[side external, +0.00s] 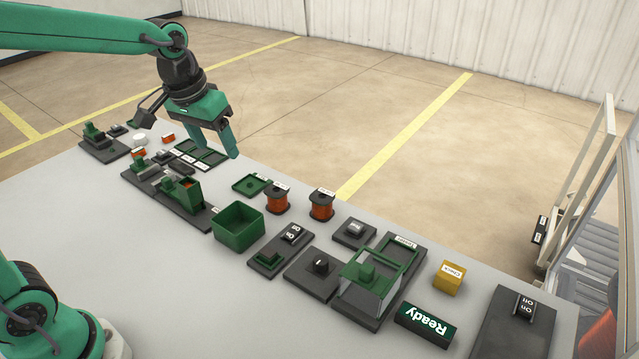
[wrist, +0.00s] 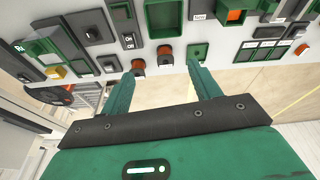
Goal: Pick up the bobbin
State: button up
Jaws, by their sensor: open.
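Two bobbins wound with copper-coloured wire and fitted with dark flanges stand upright on the grey table. In the side view, one is the left bobbin (side external: 277,201) and the other is the right bobbin (side external: 321,207). In the wrist view they show small, as one bobbin (wrist: 138,67) and another bobbin (wrist: 165,57), beyond and between my fingers. My gripper (side external: 219,150) is open and empty, raised above the table's far edge, left of both bobbins in the side view. Its two green fingers also show apart in the wrist view (wrist: 160,72).
A shallow green tray (side external: 251,184) lies left of the bobbins and a deep green box (side external: 238,228) stands in front. Switch blocks (side external: 281,247), a green-framed fixture (side external: 374,280), a yellow block (side external: 449,278) and a Ready sign (side external: 426,324) stand to the right.

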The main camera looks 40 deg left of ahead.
jog(key=w+f+g, duration=0.2)
jog(key=w+f, duration=0.4)
jog(key=w, duration=0.3)
jog(key=n, duration=0.2)
send_over(277, 190)
jog(key=shift+g, duration=0.4)
jog(key=f, duration=0.8)
jog(key=shift+s+a+f, duration=0.15)
jog(key=shift+s+f, duration=0.1)
jog(key=shift+f, duration=0.05)
jog(key=shift+w+f, duration=0.3)
jog(key=shift+f, duration=0.35)
jog(key=shift+f, duration=0.1)
jog(key=shift+s+f, duration=0.1)
jog(key=shift+f, duration=3.7)
jog(key=shift+r, duration=0.1)
jog(key=c, duration=0.9)
